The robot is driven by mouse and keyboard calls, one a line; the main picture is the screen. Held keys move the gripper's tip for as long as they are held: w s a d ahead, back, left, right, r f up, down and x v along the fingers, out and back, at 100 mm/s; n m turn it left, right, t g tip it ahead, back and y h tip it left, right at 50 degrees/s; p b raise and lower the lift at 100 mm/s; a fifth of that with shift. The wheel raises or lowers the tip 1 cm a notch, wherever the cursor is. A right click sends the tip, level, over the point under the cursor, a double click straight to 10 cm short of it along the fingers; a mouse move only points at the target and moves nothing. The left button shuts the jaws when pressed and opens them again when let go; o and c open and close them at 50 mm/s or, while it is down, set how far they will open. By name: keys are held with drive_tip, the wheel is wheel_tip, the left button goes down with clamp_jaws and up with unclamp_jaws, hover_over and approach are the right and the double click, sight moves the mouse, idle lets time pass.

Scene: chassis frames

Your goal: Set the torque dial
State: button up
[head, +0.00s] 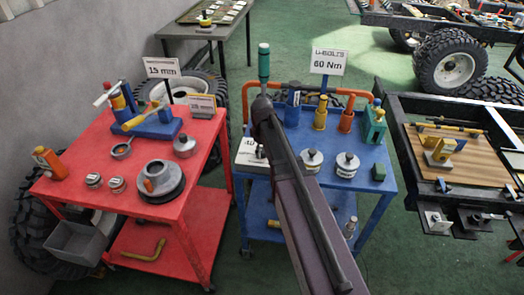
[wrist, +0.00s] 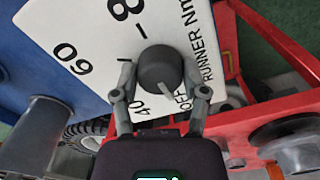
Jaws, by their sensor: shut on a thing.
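The torque dial is a round dark grey knob (wrist: 160,66) on a white scale plate (wrist: 62,22) in the wrist view. The plate shows 40, 60, part of an 8, and text reading "RUNNER Nm". The knob's pale pointer mark faces down and slightly right, near the 40 side. My gripper (wrist: 159,80) has one finger on each side of the knob and is shut on it. In the head view the white plate (head: 246,150) is at the left edge of the blue cart (head: 270,183); my arm hides part of it. A sign (head: 328,62) reads "U-BOLTS 60 Nm".
Bottles and lidded pots (head: 347,164) crowd the blue cart. A red cart (head: 140,212) with tools stands close on the left, with a "15 mm" sign (head: 161,67). A chassis frame (head: 405,140) is to the right. Green floor is open behind.

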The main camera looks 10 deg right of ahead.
drive_tip(key=shift+m, duration=0.4)
drive_tip(key=m, duration=1.1)
idle(0.4)
drive_tip(key=o, duration=1.2)
drive_tip(key=shift+c, duration=0.2)
drive_tip(key=shift+n, duration=0.4)
